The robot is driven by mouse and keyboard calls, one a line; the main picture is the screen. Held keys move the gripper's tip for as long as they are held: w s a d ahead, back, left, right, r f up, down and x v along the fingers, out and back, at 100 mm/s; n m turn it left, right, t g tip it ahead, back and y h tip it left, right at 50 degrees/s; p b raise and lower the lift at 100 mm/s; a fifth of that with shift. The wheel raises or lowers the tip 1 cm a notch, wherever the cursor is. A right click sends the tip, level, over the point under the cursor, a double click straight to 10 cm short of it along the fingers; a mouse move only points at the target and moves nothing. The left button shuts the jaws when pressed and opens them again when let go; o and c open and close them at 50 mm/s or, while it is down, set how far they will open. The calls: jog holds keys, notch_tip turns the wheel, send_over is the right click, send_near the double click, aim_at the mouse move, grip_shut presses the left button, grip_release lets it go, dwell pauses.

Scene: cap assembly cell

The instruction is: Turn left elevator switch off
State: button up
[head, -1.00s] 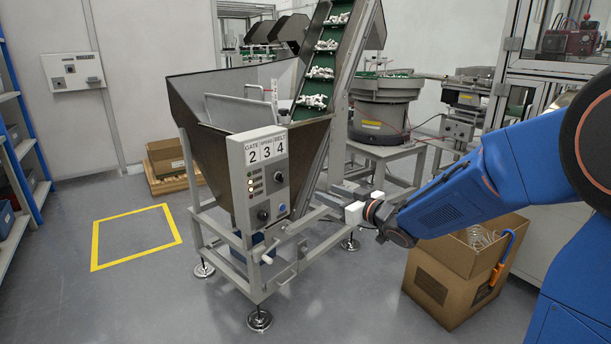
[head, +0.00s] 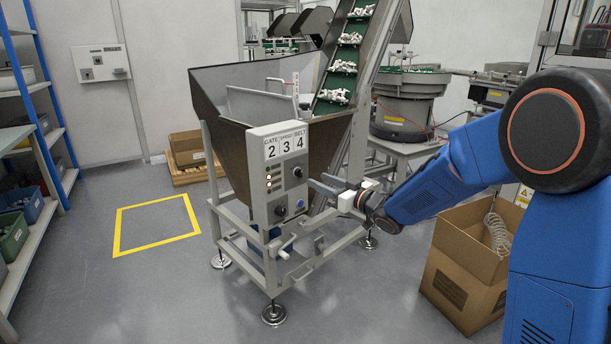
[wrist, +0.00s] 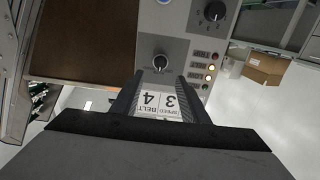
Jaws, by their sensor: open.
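The elevator's control panel (head: 263,200) is a grey box on the front of the hopper, labelled gate 2, speed 3 and belt 4. A small black knob (head: 298,172) sits on its right below the belt label. In the wrist view, turned upside down, this knob (wrist: 160,63) has a pale pointer mark and lies ahead between my fingertips. My gripper (wrist: 158,88) is open and empty, with the belt and speed labels between its fingers. In the head view my gripper (head: 314,191) is just right of the panel. Contact with the knob cannot be told.
A larger black dial (head: 280,211) and a blue button (head: 301,204) are lower on the panel. Indicator lamps (wrist: 212,67) beside the knob are lit. The green conveyor (head: 338,80) rises behind. An open cardboard box (head: 460,280) stands right; the floor at left is clear.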

aim_at(299, 173)
jog(key=x, duration=0.8)
jog(key=shift+c, duration=0.3)
jog(key=c, duration=1)
